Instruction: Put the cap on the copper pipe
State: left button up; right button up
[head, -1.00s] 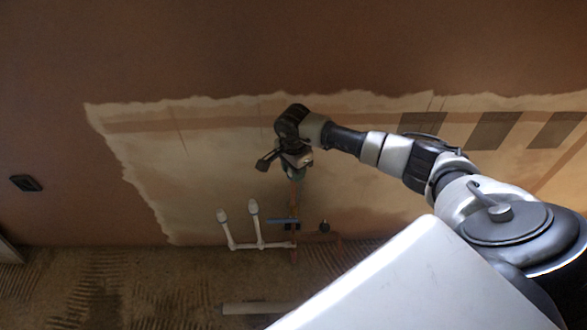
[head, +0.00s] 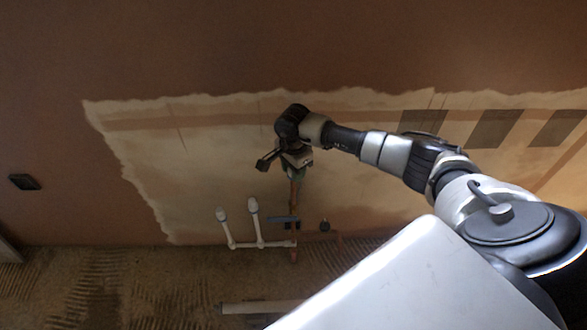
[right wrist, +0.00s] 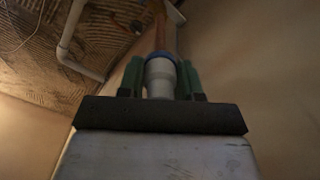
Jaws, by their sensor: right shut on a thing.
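My right gripper (right wrist: 160,82) has green fingers, one on each side of a pale grey cap (right wrist: 160,78) with a blue ring, and is shut on it. The copper pipe (right wrist: 160,35) rises beyond the cap in the right wrist view, in line with it. The blue ring is at the pipe's end; I cannot tell whether the cap sits over it. In the head view my right gripper (head: 297,172) is right above the upright copper pipe (head: 294,198) at the wall, and hides the cap. My left gripper is not in view.
White pipes with two capped upright ends (head: 253,206) stand left of the copper pipe. A blue piece (head: 283,219) crosses near it, and a dark round fitting (head: 324,226) is to the right. A pale pipe (head: 262,308) lies on the floor.

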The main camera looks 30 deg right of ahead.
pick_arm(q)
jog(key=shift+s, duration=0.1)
pick_arm(e)
jog(key=o, duration=1.5)
jog(key=shift+c, duration=0.2)
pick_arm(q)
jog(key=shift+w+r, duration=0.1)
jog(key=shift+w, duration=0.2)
pick_arm(e)
jog(key=shift+r, duration=0.2)
jog(key=shift+r+p, duration=0.2)
jog(key=shift+p, duration=0.1)
jog(key=shift+r+p, duration=0.5)
jog(key=shift+r, duration=0.25)
pick_arm(q)
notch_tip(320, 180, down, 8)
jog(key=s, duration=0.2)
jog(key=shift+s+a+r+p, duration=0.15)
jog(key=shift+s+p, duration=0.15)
jog(key=shift+p, duration=0.05)
pick_arm(e)
jog(key=shift+r, duration=0.6)
